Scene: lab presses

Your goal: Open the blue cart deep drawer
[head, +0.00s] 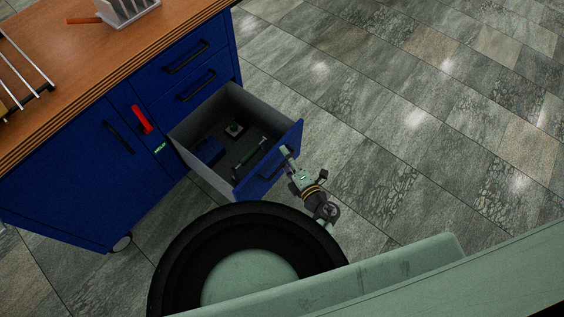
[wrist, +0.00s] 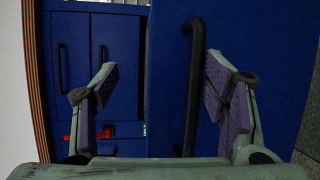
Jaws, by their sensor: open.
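The blue cart (head: 75,150) stands at the left with a wooden top. Its deep drawer (head: 217,186) at the lower right is pulled well out, with its grey inside showing. My gripper (head: 288,154) is at the outside of the drawer front. In the wrist view the drawer front (wrist: 168,45) fills the right half, with its black bar handle (wrist: 193,95). My gripper also shows there (wrist: 160,78), its two fingers spread wide. The handle lies between the fingers in the picture, closer to the right one. I cannot tell whether a finger touches it.
In the drawer lie a green and black tool (head: 251,151), a small dark block (head: 234,129) and a dark blue box (head: 210,151). Two shut drawers (head: 187,56) are above. A red handle (head: 142,120) sits left. The tiled floor (head: 420,110) to the right is clear.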

